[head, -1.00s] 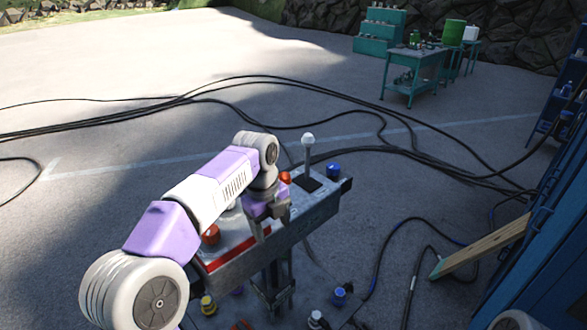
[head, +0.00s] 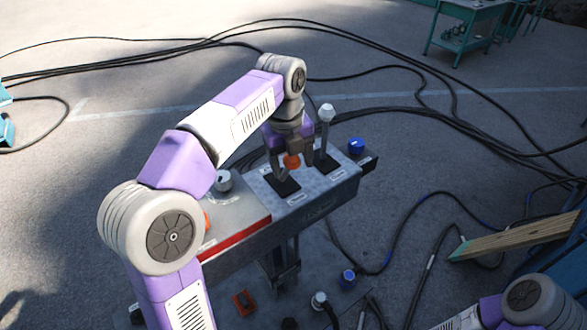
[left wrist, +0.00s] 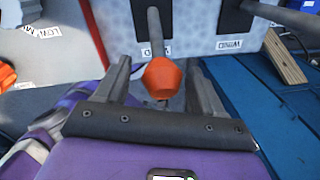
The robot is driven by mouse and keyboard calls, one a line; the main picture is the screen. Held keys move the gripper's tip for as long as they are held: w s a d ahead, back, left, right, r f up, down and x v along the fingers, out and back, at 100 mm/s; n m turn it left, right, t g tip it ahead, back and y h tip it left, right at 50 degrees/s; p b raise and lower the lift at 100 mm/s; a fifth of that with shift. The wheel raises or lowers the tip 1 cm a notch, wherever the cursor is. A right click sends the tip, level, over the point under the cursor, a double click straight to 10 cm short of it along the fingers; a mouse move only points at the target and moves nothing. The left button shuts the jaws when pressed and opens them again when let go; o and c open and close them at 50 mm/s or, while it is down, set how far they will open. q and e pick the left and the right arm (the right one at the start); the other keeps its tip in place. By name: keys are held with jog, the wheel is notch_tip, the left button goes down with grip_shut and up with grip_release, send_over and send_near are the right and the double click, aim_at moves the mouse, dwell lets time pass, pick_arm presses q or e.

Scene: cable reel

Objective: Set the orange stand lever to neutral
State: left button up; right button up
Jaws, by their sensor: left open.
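The orange stand lever (head: 292,161) rises from a dark slot plate on the grey control panel (head: 318,186). In the left wrist view its orange knob (left wrist: 162,78) sits at the end of a grey shaft. My left gripper (head: 296,158) is at this knob, coming from above and behind. In the left wrist view the open fingers (left wrist: 160,82) stand on either side of the knob, with visible gaps. The lever's exact tilt is hard to tell. My right gripper is out of view; only part of my right arm shows at the lower right.
A white-knobbed lever (head: 326,113) stands close to the right of the orange one. A blue knob (head: 356,146) is beyond it, and a white dial (head: 222,181) is to the left. Black cables (head: 420,115) lie on the ground, and a wooden plank (head: 515,238) leans at the right.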

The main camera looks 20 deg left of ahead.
pick_arm(q)
jog(key=shift+w+f, duration=0.15)
jog(key=shift+f, duration=0.95)
jog(key=shift+c, duration=0.4)
